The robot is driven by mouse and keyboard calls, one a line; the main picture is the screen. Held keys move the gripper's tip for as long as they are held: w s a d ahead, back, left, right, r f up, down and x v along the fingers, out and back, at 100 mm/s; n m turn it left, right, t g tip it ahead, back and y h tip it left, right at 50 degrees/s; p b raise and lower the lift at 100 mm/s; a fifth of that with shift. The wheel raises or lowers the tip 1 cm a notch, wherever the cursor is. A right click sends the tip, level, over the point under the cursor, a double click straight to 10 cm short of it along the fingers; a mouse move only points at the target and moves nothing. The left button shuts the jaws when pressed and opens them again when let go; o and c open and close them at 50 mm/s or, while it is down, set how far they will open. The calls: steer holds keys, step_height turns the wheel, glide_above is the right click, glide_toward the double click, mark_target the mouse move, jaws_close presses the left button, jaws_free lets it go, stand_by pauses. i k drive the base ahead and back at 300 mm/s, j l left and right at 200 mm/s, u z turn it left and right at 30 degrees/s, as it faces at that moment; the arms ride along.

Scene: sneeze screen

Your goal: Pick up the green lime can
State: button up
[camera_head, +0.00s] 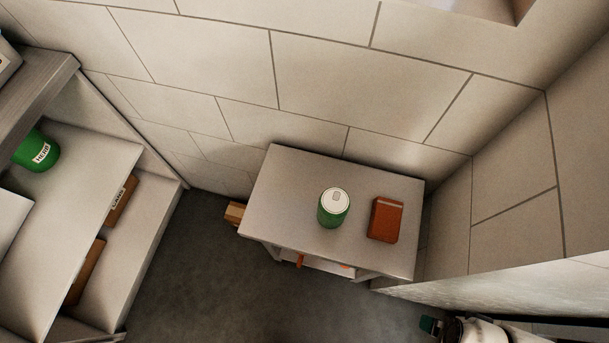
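A green can (333,208) with a pale top and a grey tab stands upright on a small light table (285,190). No lime wording can be read on it from here. White and dark parts at the bottom right corner look like my arm, with a small dark green piece at their left end. They are well apart from the can, below and right of the table. The picture edge cuts them off, and I cannot make out two fingertips or whether anything is held.
A reddish-brown box (385,219) stands just right of the can. A green container (36,151) labelled HERB sits on the left shelf unit (85,160), with brown boxes lower down. Walls close off the back and right. Dark floor (205,270) lies open left of the table.

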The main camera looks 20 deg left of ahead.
mark_target(334, 204)
steer(key=u, duration=0.6)
steer(key=k+j, duration=0.1)
steer(key=j, duration=0.35)
steer(key=k+j+u, duration=0.1)
steer(key=j, duration=0.4)
